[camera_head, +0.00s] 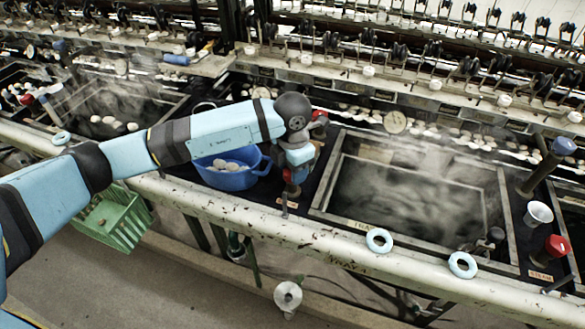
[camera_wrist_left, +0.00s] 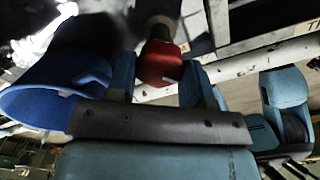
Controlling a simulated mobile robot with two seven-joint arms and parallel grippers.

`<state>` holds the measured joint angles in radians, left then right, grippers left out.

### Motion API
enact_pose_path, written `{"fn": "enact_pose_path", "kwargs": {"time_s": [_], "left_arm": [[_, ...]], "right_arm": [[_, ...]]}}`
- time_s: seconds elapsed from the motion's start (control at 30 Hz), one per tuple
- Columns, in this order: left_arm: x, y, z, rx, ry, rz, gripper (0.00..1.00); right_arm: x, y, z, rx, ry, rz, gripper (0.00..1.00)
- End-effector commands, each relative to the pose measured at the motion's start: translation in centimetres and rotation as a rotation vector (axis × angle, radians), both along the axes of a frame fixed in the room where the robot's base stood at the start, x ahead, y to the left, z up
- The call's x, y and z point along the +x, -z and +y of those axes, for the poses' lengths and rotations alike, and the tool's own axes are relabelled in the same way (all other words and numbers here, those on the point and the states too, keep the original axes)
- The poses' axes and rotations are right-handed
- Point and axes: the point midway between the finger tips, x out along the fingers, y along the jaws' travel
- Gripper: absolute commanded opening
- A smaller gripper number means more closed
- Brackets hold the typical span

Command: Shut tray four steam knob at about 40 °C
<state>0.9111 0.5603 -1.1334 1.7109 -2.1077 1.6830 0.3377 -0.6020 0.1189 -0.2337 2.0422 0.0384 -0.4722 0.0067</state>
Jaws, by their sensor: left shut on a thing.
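My left gripper (camera_head: 289,178) points down at the left side of the steaming basin (camera_head: 325,204). It is closed around a red knob (camera_head: 287,175), which is mostly hidden by the gripper in the head view. In the left wrist view the red knob (camera_wrist_left: 158,64) sits on a stem between the two fingers of the left gripper (camera_wrist_left: 158,82). A round dial (camera_head: 395,122) stands at the back edge of the basin; its reading is too small to tell. My right gripper is not in view.
A blue bowl (camera_head: 228,178) with cocoons stands just left of the gripper. Another red knob (camera_head: 557,246) stands at the right by a steam label. Two pale blue rings (camera_head: 379,240) (camera_head: 462,265) lie on the front rail. A green crate (camera_head: 112,218) is below, at left.

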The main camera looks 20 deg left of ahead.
Motion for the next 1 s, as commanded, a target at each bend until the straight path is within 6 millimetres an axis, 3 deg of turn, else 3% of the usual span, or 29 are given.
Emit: {"fn": "enact_pose_path", "kwargs": {"time_s": [0.23,0.7,1.0], "left_arm": [[0.1,0.3,0.1,0.001,0.154,-0.003,0.24],[0.1,0.2,0.0,0.001,0.524,-0.003,0.24],[0.1,0.1,0.0,0.001,0.661,-0.002,0.24]], "right_arm": [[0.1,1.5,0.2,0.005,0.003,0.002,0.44],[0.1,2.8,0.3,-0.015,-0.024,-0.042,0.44],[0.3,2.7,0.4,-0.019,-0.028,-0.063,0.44]]}}
